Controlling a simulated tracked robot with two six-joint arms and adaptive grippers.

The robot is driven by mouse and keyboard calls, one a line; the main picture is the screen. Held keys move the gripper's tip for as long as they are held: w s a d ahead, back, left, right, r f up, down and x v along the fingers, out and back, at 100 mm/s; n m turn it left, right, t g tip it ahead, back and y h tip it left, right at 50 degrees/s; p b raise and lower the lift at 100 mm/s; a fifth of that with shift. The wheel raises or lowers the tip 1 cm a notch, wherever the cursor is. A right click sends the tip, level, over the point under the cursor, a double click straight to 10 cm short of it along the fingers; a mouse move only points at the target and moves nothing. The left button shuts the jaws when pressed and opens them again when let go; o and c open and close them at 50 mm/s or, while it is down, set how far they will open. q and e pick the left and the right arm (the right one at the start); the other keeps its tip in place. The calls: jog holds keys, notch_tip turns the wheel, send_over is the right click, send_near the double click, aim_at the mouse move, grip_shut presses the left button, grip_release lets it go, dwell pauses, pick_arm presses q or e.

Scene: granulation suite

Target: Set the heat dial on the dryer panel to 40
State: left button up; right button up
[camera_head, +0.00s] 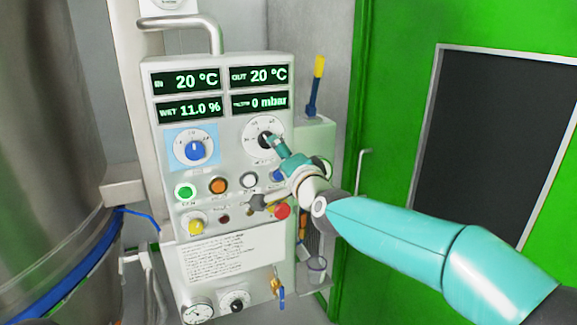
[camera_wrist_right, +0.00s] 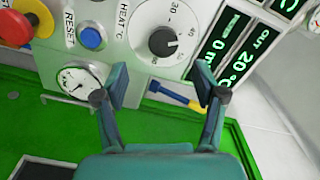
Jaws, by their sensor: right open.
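The heat dial is a round black knob on a white scale plate, lettered HEAT °C, in the right wrist view (camera_wrist_right: 163,41). Its scale shows 30 and 40, and a small pale mark sits at the knob's right side; I cannot tell its exact reading. In the head view the heat dial (camera_head: 265,140) is at the right of the dryer panel (camera_head: 222,150), partly covered by my gripper. My right gripper (camera_wrist_right: 163,84) is open and empty, its fingers spread wide in front of the dial with no visible contact. My left gripper is not in view.
A blue knob (camera_head: 194,150) sits left on the panel. Below are green (camera_head: 185,190), orange (camera_head: 218,185) and white buttons, a yellow knob (camera_head: 196,227) and a red button (camera_head: 282,211). A steel vessel (camera_head: 45,150) stands left, a green door (camera_head: 400,60) right.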

jog(key=shift+v, duration=2.25)
jog(key=shift+f, duration=0.1)
jog(key=w+d+f+m+g+h, duration=0.1)
jog(key=w+d+f, duration=0.15)
jog(key=f, duration=0.55)
jog(key=w+d+f+g+h, duration=0.15)
jog(key=d+f, duration=0.25)
jog(key=f, duration=0.4)
jog(key=s+d+f+g, duration=0.1)
jog(key=s+f+g, duration=0.15)
jog(key=f, duration=0.55)
jog(key=s+d+f+g, duration=0.1)
jog(key=s+d+f, duration=0.15)
jog(key=f, duration=0.55)
jog(key=s+f+g, duration=0.2)
jog(key=s+f, duration=0.2)
jog(key=f, duration=0.4)
jog(key=s+f+n+g, duration=0.3)
jog(key=s+f+g, duration=0.1)
jog(key=s+f, duration=0.95)
jog(key=s+a+f+n+g, duration=0.1)
jog(key=s+n+g, duration=0.1)
jog(key=s, duration=0.6)
jog(key=s+a+f+n+g, duration=0.1)
jog(key=s+n, duration=0.3)
jog(key=s, duration=0.5)
jog(key=shift+a+f+g+y, duration=0.35)
jog(key=shift+f+g+y, duration=0.1)
jog(key=shift+f+g, duration=0.3)
